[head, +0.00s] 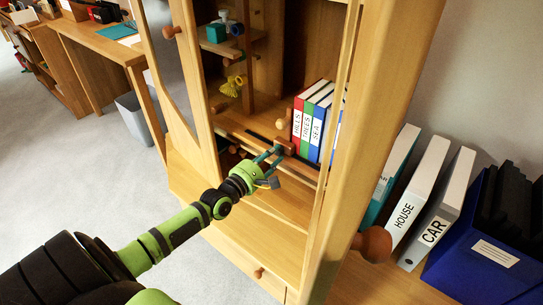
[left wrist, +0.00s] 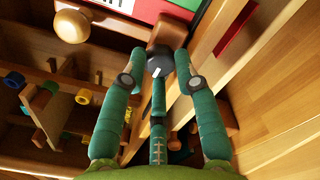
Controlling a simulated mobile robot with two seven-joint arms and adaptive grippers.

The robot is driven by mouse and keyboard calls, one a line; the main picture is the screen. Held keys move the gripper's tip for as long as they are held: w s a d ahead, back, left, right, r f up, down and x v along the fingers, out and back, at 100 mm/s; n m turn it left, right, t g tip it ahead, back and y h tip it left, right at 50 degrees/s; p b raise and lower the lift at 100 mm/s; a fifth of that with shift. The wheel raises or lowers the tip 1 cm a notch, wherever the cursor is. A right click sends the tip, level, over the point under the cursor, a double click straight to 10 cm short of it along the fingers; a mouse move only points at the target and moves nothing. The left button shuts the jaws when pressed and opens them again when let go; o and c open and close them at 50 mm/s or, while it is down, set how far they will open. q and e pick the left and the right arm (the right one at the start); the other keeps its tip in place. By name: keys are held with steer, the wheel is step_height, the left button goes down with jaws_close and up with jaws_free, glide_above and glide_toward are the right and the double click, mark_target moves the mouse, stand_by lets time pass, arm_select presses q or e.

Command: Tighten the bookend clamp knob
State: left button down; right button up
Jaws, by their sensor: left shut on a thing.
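The clamp knob (left wrist: 160,64) is dark and round with a white mark, and sits against a brown wooden block (left wrist: 167,33) in the left wrist view. The three green fingers of my left gripper (head: 272,157) are closed around it. My right gripper is not in view.
A round wooden peg (head: 281,124) is left of the books. The cabinet's open right door (head: 371,110) stands near my gripper, with a round handle (head: 373,244). Binders (head: 417,190) and a blue box (head: 485,245) are to the right. A yellow tassel (head: 233,85) hangs inside.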

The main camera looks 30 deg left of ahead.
arm_select(q)
steer(key=shift+f+m, duration=0.15)
steer(key=shift+m, duration=0.35)
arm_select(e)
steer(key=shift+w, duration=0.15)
arm_select(q)
steer(key=m+p, duration=0.1)
steer(key=m, duration=0.2)
steer(key=shift+a+m, duration=0.1)
steer(key=shift+m, duration=0.3)
steer(key=shift+d+r+m+p, duration=0.1)
steer(key=shift+m+p, duration=1.1)
steer(key=shift+m, duration=3.7)
steer(key=shift+d+r+m+p, duration=0.15)
steer(key=shift+m+p, duration=1)
steer(key=shift+m, duration=3.75)
steer(key=shift+r+m+p, duration=0.1)
steer(key=shift+m+p, duration=1.1)
steer(key=shift+m, duration=3.7)
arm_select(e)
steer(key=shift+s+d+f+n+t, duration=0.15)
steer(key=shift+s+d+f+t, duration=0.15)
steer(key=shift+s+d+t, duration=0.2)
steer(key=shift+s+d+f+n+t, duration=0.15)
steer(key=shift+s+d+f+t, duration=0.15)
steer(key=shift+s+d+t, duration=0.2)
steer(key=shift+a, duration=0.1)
